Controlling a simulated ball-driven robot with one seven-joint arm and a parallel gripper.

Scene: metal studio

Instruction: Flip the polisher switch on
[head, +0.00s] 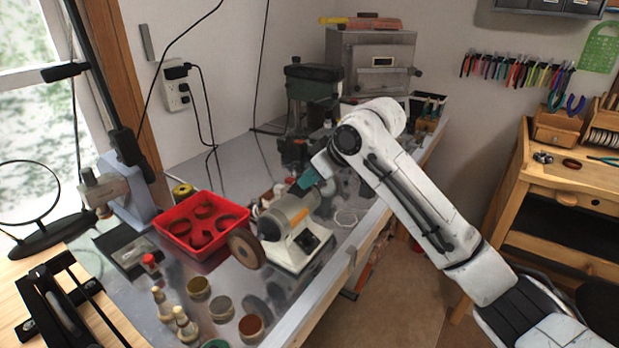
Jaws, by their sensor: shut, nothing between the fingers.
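The polisher (289,218) stands on the grey metal bench.
A red tray (203,228) stands left of the polisher. Small round tins (251,326) and wooden-handled tools (186,325) stand in front. A green machine (311,84) and a grey kiln-like box (371,62) stand behind. The bench's front edge (335,277) runs close on the right.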

